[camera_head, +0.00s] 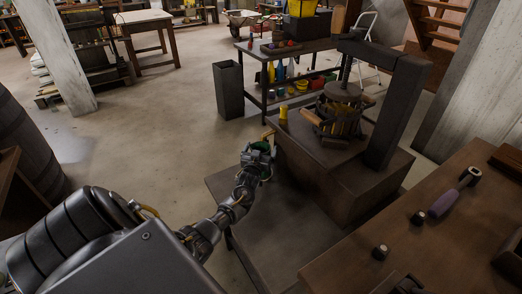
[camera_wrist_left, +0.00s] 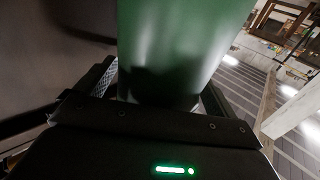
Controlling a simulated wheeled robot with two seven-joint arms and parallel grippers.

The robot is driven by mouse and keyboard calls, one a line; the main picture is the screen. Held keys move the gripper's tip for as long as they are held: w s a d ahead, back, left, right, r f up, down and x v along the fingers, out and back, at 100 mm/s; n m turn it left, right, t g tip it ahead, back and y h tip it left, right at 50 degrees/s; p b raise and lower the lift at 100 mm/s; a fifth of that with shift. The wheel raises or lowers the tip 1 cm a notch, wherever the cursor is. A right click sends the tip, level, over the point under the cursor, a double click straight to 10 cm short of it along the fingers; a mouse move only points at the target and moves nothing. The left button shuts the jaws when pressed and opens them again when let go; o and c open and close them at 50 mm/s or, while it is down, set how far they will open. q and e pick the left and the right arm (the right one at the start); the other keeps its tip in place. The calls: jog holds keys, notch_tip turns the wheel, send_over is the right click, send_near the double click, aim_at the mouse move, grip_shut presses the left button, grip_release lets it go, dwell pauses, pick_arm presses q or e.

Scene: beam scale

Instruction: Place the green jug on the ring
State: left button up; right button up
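A green jug (camera_head: 262,147) is at the end of my left arm in the head view, mostly hidden by my left gripper (camera_head: 255,160). In the left wrist view the jug (camera_wrist_left: 185,45) fills the space between the two fingers, with a finger against each side, so the gripper is shut on it. The jug is held beside the left front corner of the dark press base. I cannot make out the ring in either view. My right gripper is not in view.
A brown workbench (camera_head: 450,230) with small tools fills the right front. A dark bin (camera_head: 228,90) and open floor lie beyond.

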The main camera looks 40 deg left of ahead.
pick_arm(q)
jog(key=v, duration=1.2)
jog(key=shift+p, duration=0.45)
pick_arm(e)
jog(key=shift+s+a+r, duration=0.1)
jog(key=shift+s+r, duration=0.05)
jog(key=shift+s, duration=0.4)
pick_arm(q)
jog(key=shift+r, duration=0.1)
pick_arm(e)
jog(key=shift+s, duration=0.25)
